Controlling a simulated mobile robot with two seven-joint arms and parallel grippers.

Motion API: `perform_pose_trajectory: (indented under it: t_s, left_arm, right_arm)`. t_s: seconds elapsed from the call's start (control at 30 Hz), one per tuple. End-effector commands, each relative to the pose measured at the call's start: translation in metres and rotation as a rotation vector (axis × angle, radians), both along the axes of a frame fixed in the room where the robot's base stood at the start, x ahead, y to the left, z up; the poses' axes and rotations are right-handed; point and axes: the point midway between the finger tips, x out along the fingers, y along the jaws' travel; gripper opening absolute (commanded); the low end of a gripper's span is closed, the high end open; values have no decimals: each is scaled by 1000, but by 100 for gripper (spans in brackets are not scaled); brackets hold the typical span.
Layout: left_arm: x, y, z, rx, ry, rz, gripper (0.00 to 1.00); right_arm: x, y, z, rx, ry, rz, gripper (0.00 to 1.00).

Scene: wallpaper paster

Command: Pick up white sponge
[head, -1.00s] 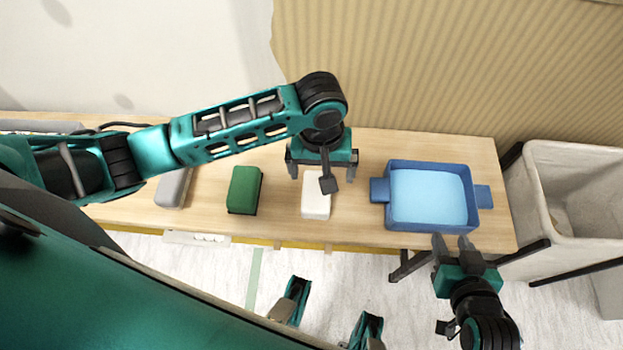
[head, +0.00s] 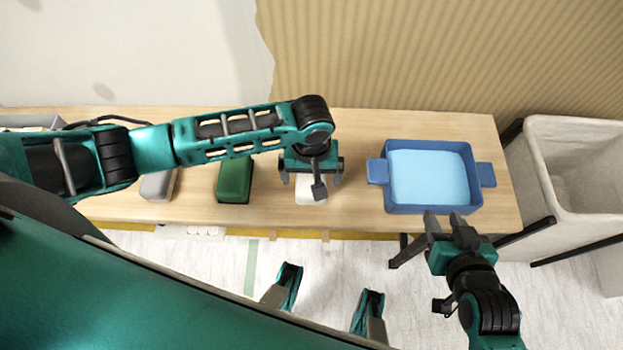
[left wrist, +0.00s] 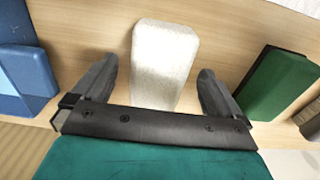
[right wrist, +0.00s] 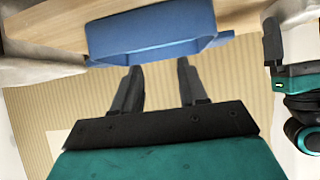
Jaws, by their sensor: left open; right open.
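The white sponge (head: 311,196) lies on the wooden table, partly hidden in the head view by my left gripper (head: 311,181). In the left wrist view the white sponge (left wrist: 162,62) lies between the two fingers of my left gripper (left wrist: 158,85). The fingers are spread, with a gap on each side of the sponge. My right gripper (head: 444,222) is open and empty at the table's front edge, by the blue tray. It also shows open in the right wrist view (right wrist: 160,75).
A blue tray (head: 378,172) with light blue content stands to the right of the sponge. A green block (head: 235,180) and a grey block (head: 157,186) lie to the left. A pale bin (head: 575,165) stands beyond the table's right end.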

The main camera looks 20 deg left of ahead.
Motion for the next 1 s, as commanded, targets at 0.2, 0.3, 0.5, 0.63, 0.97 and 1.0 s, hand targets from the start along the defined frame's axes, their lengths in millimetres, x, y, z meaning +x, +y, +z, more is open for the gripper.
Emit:
perform_pose_trajectory:
  t_s: [0.2,0.3,0.5,0.63,0.97,1.0]
  left_arm:
    - [0,0,-17,-1,-1,0,100]
    - [0,0,-16,-1,-1,-1,100]
    - [0,0,-16,-1,-1,-1,88]
    - [0,0,-16,-1,-1,0,76]
    - [0,0,-16,-1,-1,0,45]
    - [0,0,-16,-1,-1,0,45]
  right_arm:
    - [5,6,4,9,-13,13,43]
    - [6,7,5,9,-16,14,43]
    - [7,7,6,10,-17,13,43]
    - [7,6,5,10,-17,11,43]
    - [3,5,2,13,-7,2,43]
    - [3,5,2,14,-6,1,43]
